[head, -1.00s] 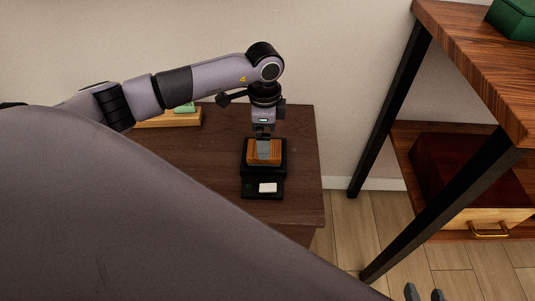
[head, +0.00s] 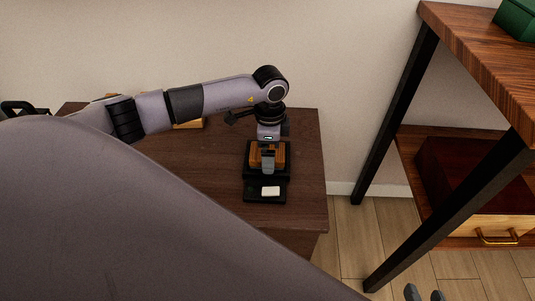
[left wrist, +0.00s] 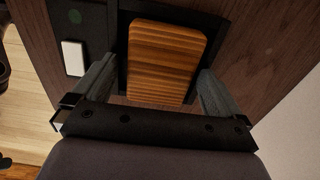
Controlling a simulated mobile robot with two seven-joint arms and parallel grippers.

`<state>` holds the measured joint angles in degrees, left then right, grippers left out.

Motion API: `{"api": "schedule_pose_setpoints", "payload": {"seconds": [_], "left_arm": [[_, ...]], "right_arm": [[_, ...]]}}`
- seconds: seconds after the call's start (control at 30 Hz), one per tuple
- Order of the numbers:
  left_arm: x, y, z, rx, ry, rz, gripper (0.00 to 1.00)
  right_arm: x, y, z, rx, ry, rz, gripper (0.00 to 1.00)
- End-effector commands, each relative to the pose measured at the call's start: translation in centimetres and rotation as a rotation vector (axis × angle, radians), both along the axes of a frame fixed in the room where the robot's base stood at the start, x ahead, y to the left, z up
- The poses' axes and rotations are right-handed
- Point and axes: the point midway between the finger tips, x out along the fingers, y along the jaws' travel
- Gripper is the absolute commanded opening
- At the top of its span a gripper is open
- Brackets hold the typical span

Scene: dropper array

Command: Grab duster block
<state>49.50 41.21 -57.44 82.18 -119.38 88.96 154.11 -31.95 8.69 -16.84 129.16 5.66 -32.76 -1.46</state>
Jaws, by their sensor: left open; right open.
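The duster block, a striped wooden block (head: 281,157), sits in a black tray (head: 249,172) on the dark brown table. My left gripper (head: 267,162) is over it from above, with the near finger in front of the block. In the left wrist view the duster block (left wrist: 167,55) lies between the two open fingers of the left gripper (left wrist: 158,72), one finger on each side. A firm grip does not show. My right gripper (head: 424,293) shows only its fingertips at the bottom edge, apart and empty.
A small white piece (head: 270,191) lies in the tray's front part. A wooden item (head: 188,124) behind my left arm is mostly hidden. A wooden shelf (head: 480,60) with black legs stands at right, holding a dark red box with a drawer (head: 496,229).

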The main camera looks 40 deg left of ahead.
Motion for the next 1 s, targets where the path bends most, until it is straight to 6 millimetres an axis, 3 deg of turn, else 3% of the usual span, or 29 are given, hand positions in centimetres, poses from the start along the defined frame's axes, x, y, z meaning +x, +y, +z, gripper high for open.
{"api": "schedule_pose_setpoints", "payload": {"seconds": [0.03, 0.2, 0.57, 0.77, 1.0], "left_arm": [[0.0, 0.0, 0.0, 0.0, 0.0, 0.0, 0.97], [0.0, 0.0, -0.1, 0.0, 0.0, 0.0, 0.42], [0.0, 0.0, 0.4, 0.0, -0.002, -0.001, 0.42], [0.1, 0.0, 4.4, 0.0, -0.005, 0.0, 0.42], [0.1, 0.0, 11.5, -0.001, -0.006, 0.0, 0.42]], "right_arm": [[0.0, 0.0, 0.1, 0.0, 0.0, 0.0, 0.43], [0.0, 0.0, 0.0, 0.0, 0.0, 0.0, 0.43], [0.0, 0.0, -0.3, 0.0, -0.001, 0.0, 0.43], [-0.2, -0.7, 0.7, -0.05, -0.006, -0.009, 0.43], [-1.0, -2.1, 0.3, -0.096, 0.03, -0.032, 0.43]]}}
